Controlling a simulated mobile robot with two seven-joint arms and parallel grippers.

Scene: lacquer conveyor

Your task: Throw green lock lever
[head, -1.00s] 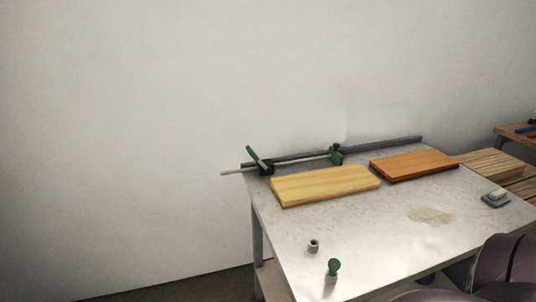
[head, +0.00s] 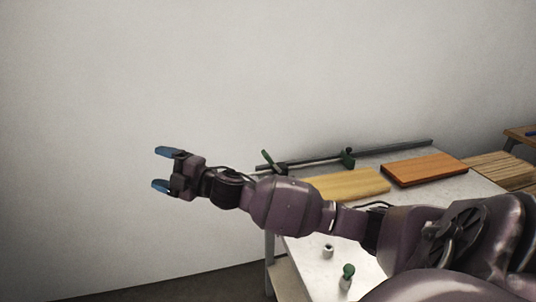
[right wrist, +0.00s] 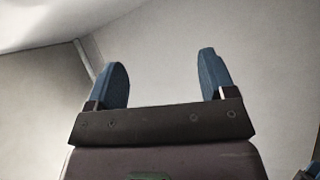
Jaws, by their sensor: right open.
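A green-topped knob (head: 348,271) stands at the table's front. I cannot tell for sure which is the lock lever. My right gripper (head: 157,168) is open and empty, left of the table and of the tilted lever, against the wall. Its blue fingers are apart in the right wrist view (right wrist: 164,62).
A yellow board (head: 350,184) and an orange board (head: 424,169) lie on the table (head: 308,264). My right arm crosses over the table and hides much of it. A small grey ring-like piece (head: 327,251) stands near the front. Space left of the table is clear.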

